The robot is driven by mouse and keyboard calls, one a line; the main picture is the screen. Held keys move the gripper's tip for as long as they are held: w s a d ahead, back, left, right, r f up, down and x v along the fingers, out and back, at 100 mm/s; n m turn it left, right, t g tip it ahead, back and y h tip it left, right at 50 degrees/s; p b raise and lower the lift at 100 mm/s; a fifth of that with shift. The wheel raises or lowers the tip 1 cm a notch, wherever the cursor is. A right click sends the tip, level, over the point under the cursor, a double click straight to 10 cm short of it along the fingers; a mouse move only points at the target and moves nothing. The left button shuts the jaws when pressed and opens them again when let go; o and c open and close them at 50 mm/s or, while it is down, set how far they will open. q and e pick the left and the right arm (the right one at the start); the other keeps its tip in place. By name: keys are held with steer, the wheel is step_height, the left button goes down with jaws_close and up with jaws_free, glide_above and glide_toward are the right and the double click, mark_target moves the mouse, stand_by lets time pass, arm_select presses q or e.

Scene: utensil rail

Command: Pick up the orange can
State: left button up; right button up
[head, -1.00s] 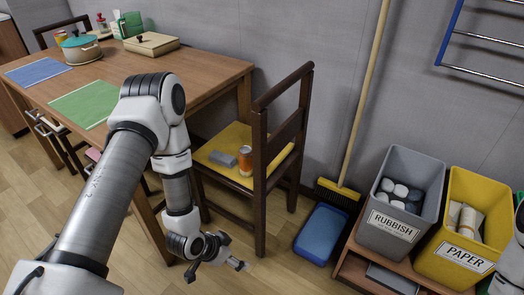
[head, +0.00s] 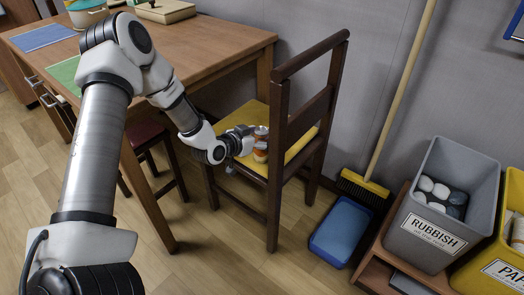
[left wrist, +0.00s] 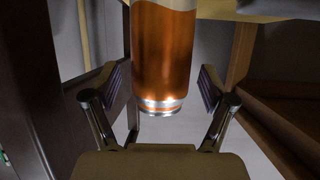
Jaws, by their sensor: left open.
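The orange can (head: 261,150) stands on the yellow seat (head: 290,150) of the dark wooden chair (head: 279,190). My left gripper (head: 250,141) reaches in from the left at the can and partly covers it in the head view. In the left wrist view the can (left wrist: 163,50) is large, with its silver rim showing. The open fingers of my left gripper (left wrist: 155,92) stand on either side of it, with visible gaps. The can's far end is cut off by the picture edge. My right gripper is not in view.
The chair's backrest (head: 310,62) rises just right of the can. The wooden table (head: 200,50) is at the left, with a dark stool (head: 150,135) under it. A broom (head: 365,185), blue dustpan (head: 340,232) and grey rubbish bin (head: 430,235) stand at the right.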

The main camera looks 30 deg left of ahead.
arm_select(q)
steer(key=c, duration=0.9)
steer(key=shift+r, duration=0.15)
